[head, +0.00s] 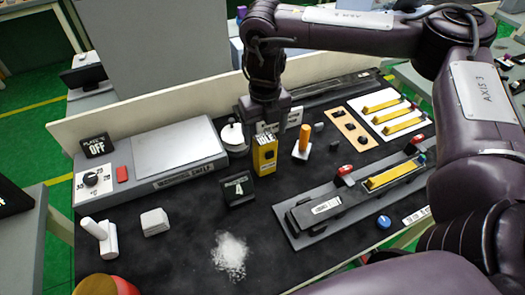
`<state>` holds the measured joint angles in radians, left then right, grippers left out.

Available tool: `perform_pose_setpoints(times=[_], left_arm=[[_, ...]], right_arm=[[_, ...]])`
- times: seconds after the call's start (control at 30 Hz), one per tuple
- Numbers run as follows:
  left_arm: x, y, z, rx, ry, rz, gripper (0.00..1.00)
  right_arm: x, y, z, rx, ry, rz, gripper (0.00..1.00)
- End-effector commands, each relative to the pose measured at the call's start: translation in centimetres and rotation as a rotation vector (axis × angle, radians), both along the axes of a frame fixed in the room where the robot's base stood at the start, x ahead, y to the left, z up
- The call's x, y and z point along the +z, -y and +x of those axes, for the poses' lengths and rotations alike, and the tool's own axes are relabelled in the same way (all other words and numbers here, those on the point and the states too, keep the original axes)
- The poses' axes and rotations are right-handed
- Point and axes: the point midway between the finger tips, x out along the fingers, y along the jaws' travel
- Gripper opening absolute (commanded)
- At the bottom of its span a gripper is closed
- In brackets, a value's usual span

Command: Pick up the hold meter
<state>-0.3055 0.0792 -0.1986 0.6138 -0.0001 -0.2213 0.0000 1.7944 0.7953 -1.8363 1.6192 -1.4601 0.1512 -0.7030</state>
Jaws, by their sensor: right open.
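The gripper covers part of the space behind the meter's top. I cannot tell whether the fingers touch it. My left gripper is not in view.
A white round pot (232,138) stands close left of the meter, and an orange-handled tool (304,140) close right. A black sign marked A (237,188) is in front. White powder (230,255) lies near the front edge. A long fixture (345,200) fills the right.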

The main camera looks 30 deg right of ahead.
Motion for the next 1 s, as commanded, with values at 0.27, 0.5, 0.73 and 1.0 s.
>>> perform_pose_setpoints(times=[0.27, 0.5, 0.73, 1.0], left_arm=[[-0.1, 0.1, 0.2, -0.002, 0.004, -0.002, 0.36], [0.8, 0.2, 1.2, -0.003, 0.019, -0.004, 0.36], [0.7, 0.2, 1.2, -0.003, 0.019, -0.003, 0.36], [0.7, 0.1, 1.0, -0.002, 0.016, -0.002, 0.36]], right_arm=[[-3.4, -0.1, -0.6, -0.002, -0.004, 0.001, 0.76], [-5.2, -0.1, -0.5, -0.002, 0.001, 0.000, 0.76], [-5.3, -0.1, -0.4, -0.002, 0.001, 0.000, 0.72], [-5.3, -0.1, -0.4, -0.002, 0.001, 0.000, 0.37]])
